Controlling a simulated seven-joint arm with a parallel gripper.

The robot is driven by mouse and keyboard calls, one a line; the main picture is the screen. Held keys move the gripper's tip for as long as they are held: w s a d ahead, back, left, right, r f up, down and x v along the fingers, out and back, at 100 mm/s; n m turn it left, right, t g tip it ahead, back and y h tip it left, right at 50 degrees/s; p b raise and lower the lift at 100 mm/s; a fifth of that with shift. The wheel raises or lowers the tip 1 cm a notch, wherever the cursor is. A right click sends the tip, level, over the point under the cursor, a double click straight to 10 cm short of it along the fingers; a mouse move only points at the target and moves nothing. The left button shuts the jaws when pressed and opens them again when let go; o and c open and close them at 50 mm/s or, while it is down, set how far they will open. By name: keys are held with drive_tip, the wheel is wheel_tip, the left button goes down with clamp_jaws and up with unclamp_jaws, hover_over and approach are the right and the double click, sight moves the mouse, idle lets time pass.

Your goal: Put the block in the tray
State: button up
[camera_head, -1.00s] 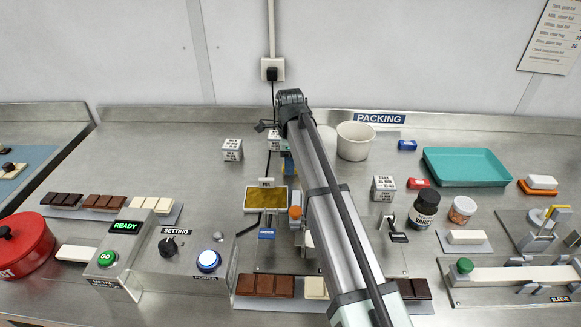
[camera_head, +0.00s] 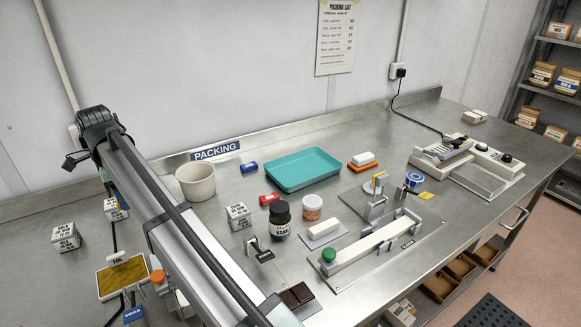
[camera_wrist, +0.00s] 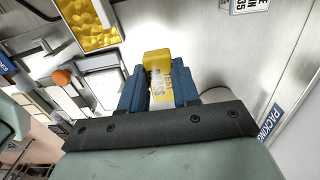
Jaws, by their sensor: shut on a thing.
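The teal tray (camera_head: 303,168) lies empty at the back of the bench, right of the white tub in the head view. My gripper (camera_wrist: 158,88) is shut on a yellow block (camera_wrist: 157,58) in the wrist view. The block sits between the two blue fingers, and dark lettering shows on its pale side. In the head view my gripper is at the far left, well left of the tray, mostly hidden behind my arm. The block is not clearly visible there.
A dark jar (camera_head: 280,220) and an orange-labelled jar (camera_head: 312,207) stand in front of the tray.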

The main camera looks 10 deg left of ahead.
wheel_tip(320, 180, up, 3)
drive_tip(key=shift+a+r, duration=0.1)
drive_tip(key=shift+r, duration=0.05)
drive_tip(key=w+d, duration=0.4)
drive_tip(key=w, duration=0.4)
drive_tip(key=w+d, duration=0.4)
drive_tip(key=w, duration=0.3)
hover_over(301, 172)
wheel_tip(301, 172, down, 5)
drive_tip(key=shift+f, duration=5)
drive_tip(key=shift+f, duration=0.15)
drive_tip(key=o, duration=1)
